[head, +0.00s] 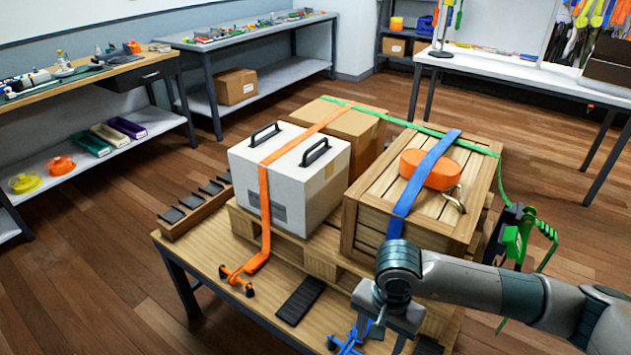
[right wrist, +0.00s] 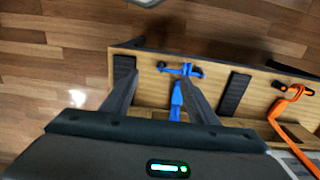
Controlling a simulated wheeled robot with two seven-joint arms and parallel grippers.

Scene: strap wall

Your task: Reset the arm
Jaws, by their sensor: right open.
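My right arm comes in from the right in the head view, with my right gripper (head: 388,325) above the table's front edge, near the lower end of the blue strap (head: 424,185). In the right wrist view my right gripper (right wrist: 162,75) is open, with nothing between its two dark fingers. The blue hook (right wrist: 180,70) at the table edge shows beyond and between the fingertips; I see no contact. The blue strap runs over a wooden crate (head: 385,225) and an orange puck-shaped object (head: 436,172). My left gripper is not in view.
The work table (head: 215,250) holds a pallet with a white box (head: 300,195) under an orange strap (head: 264,210) and a cardboard box (head: 365,135). A green strap (head: 425,128) leads to a green ratchet (head: 517,240) at the right. Open floor lies to the left.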

